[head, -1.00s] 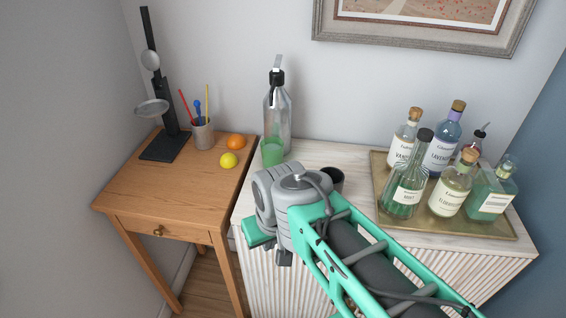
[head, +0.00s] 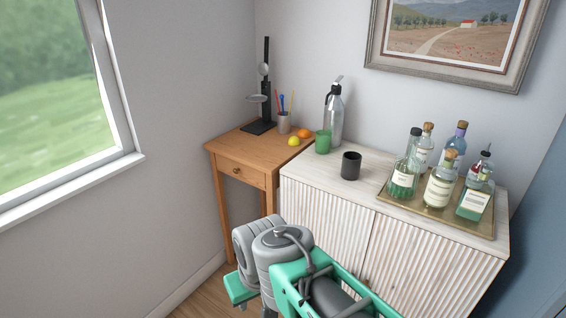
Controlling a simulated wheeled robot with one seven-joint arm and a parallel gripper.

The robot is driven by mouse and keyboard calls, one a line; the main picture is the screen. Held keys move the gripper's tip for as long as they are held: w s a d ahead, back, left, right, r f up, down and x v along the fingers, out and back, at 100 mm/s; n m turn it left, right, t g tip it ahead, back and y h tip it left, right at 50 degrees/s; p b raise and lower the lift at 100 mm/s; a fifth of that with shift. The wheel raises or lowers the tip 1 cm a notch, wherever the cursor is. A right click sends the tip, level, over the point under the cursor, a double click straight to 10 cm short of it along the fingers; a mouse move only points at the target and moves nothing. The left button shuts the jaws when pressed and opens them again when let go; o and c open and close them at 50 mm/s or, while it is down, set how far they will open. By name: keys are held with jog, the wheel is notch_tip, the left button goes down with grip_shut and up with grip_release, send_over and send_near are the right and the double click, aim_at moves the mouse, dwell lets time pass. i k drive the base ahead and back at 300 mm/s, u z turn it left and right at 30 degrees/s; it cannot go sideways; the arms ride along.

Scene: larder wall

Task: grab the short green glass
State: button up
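The short green glass (head: 323,142) stands upright on the white cabinet top, near its back left corner, just in front of a tall clear bottle. My arm reaches in from the bottom of the head view, below and in front of the cabinet top. The green end of my gripper (head: 241,289) shows at the lower left of the arm, well apart from the glass. Its fingers are mostly hidden, so I cannot see whether they are open or shut.
A tall clear bottle (head: 334,115) stands behind the glass, and a black cup (head: 351,166) to its right. A gold tray (head: 467,222) holds several bottles. The wooden table (head: 229,143) at left bears a lemon (head: 293,141), an orange (head: 304,132) and a pencil cup (head: 284,123).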

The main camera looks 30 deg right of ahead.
aim_at(323, 138)
jog(key=z, duration=0.8)
jog(key=i, duration=0.95)
jog(key=u, duration=0.7)
jog(key=i, duration=0.65)
jog(key=u, duration=0.7)
